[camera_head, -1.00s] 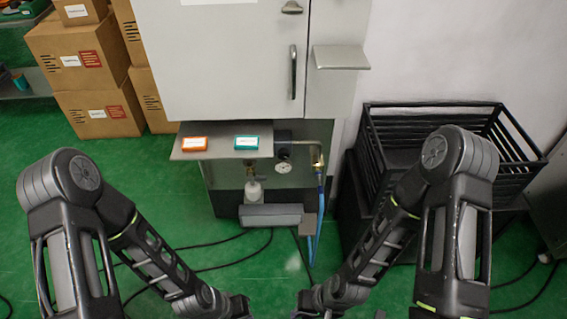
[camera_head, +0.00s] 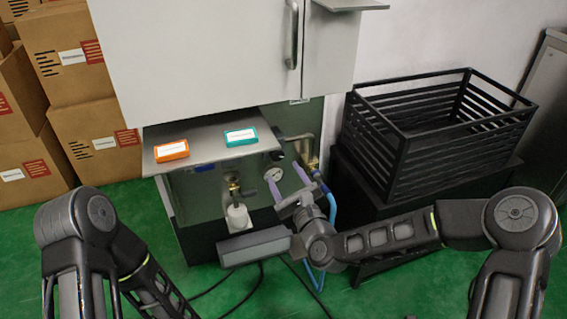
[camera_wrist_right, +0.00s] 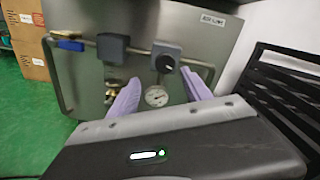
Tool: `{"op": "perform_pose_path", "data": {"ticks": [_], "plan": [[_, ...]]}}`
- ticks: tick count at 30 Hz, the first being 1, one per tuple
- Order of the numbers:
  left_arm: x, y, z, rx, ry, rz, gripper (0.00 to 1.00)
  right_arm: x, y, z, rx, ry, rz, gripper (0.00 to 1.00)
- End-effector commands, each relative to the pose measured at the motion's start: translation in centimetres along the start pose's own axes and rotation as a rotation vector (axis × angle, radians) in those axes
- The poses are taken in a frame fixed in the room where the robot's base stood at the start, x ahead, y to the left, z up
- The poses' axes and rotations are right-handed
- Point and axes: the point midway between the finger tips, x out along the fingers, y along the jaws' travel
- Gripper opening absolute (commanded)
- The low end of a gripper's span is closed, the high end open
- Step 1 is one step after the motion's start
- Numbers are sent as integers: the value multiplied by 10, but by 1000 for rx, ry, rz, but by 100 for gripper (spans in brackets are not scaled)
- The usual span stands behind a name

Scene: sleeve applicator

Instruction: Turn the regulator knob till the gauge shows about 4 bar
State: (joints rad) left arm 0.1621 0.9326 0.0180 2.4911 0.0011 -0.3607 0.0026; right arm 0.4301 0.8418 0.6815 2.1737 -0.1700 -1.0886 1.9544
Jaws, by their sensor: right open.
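The regulator knob (camera_wrist_right: 165,64) shows in the right wrist view as a dark round part on a grey block, with a small light mark. The white round gauge (camera_wrist_right: 156,96) sits just below it, and also shows in the head view (camera_head: 273,174). Its needle is too small to read. My right gripper (camera_wrist_right: 160,77) is open, its two pale purple fingers pointing at the panel, one on each side of the knob and gauge in the picture. I see no contact with the knob. In the head view my right gripper (camera_head: 287,181) is in front of the panel's right part. My left gripper is out of view.
A shelf (camera_head: 205,146) with an orange box (camera_head: 172,150) and a teal box (camera_head: 240,137) overhangs the panel. A white bottle (camera_head: 238,217) hangs below. A blue hose (camera_head: 332,208) runs close by my right gripper. A black slatted crate (camera_head: 420,150) stands at right.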

Motion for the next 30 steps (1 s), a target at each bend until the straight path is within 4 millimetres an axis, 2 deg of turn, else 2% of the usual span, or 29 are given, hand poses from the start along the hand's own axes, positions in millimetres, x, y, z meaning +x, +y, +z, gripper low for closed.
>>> {"op": "perform_pose_path", "data": {"ticks": [3,6,19,23,30], "plan": [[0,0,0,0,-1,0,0,0,-7,2,154,-15,-29,57],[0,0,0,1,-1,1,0,-1,-8,2,209,-17,-32,57],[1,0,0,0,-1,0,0,4,-7,1,215,-15,-29,57],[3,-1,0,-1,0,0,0,18,-7,1,214,-16,-29,57],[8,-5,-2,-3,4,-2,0,55,-8,2,214,-16,-30,57]]}}
